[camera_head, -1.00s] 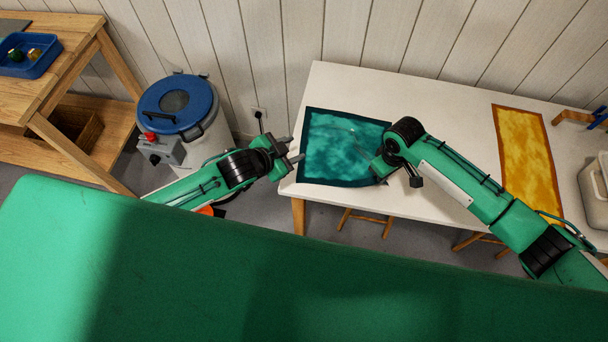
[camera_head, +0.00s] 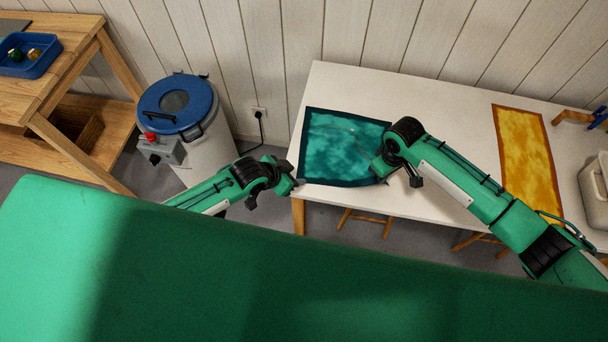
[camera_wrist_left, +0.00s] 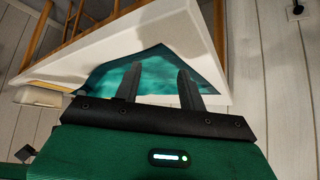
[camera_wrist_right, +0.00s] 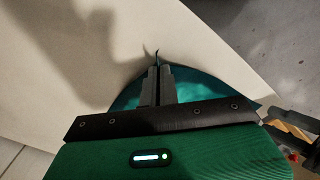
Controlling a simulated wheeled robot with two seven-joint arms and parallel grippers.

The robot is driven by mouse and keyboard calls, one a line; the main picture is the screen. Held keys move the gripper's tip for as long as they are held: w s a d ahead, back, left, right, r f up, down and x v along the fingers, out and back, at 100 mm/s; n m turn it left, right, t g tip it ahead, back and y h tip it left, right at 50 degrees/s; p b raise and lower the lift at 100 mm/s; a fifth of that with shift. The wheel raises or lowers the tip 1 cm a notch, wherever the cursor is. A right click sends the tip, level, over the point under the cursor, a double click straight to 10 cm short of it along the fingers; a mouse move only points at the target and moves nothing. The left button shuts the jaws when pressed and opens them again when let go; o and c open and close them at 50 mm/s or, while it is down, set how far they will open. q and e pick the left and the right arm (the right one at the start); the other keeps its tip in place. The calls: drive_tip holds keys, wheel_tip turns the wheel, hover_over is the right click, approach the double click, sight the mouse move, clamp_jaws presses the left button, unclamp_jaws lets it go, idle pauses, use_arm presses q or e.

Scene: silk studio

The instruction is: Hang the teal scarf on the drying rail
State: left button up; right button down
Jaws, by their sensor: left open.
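The teal scarf (camera_head: 335,150), with a dark border, lies mostly flat on the left end of the white table (camera_head: 440,120). My left gripper (camera_head: 294,182) is open and empty at the table's left front corner, just left of the scarf. In the left wrist view, its two fingers (camera_wrist_left: 158,82) stand apart with the scarf (camera_wrist_left: 155,66) beyond them. My right gripper (camera_wrist_right: 157,74) has its fingers close together at the scarf's right front part, with a bit of dark edge at the tips. In the head view my right arm hides these fingertips. I see no drying rail.
A yellow scarf (camera_head: 527,155) lies on the table's right part. A pale bin (camera_head: 596,190) and a blue-and-wood item (camera_head: 598,120) are at far right. A white drum with a blue lid (camera_head: 180,104) stands left, beside a wooden bench (camera_head: 60,70).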

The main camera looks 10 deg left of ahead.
sight(305, 176)
use_arm(q)
drive_tip(key=shift+x, duration=1.55)
drive_tip(key=shift+c, duration=0.4)
clamp_jaws()
drive_tip(key=shift+r, duration=2.5)
